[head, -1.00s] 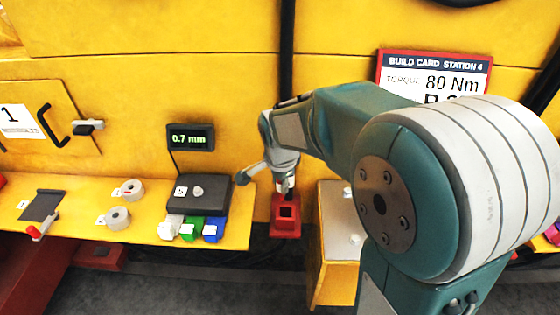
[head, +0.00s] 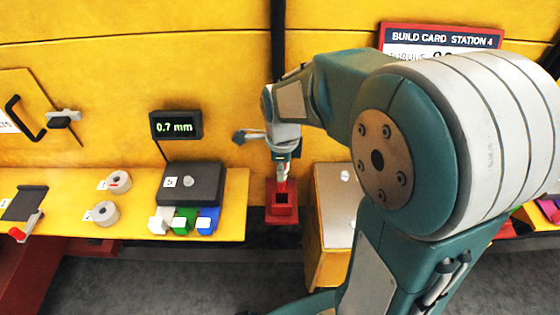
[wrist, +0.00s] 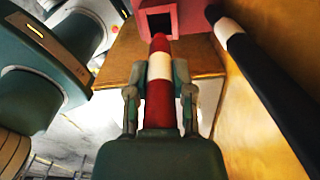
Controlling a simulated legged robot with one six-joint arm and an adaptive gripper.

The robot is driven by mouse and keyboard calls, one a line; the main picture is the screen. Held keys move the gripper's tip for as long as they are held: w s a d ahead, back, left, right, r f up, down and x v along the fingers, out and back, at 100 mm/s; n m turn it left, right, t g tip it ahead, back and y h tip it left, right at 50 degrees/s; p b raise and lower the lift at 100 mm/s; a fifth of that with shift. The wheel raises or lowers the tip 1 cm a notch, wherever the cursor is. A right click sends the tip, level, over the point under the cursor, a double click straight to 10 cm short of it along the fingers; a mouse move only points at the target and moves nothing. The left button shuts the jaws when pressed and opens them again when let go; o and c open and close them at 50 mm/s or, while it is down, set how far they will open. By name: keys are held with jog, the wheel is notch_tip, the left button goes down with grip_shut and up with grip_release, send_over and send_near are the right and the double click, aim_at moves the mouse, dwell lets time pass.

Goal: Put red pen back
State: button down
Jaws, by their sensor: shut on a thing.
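My gripper (wrist: 156,88) is shut on the red pen (wrist: 160,68), which has a white band. In the head view my gripper (head: 282,170) is above the red holder (head: 282,212), and a bit of red shows under its fingers. In the wrist view the holder (wrist: 190,16) has a dark square opening. The pen's far end points at this opening and overlaps its lower edge in the picture. I cannot tell whether the tip is inside it or just in front.
A yellow shelf (head: 130,228) to the left carries a dark gauge box (head: 190,183), white, green and blue blocks, and tape rolls (head: 104,213). A yellow cabinet (head: 325,235) stands close on the right. A black pipe (head: 278,50) runs down the yellow wall.

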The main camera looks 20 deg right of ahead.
aim_at(281, 189)
jog(key=shift+f, duration=0.5)
jog(key=shift+f, duration=3.5)
dwell(0.3)
jog(key=shift+c, duration=2)
grip_release()
jog(key=shift+r, duration=9.45)
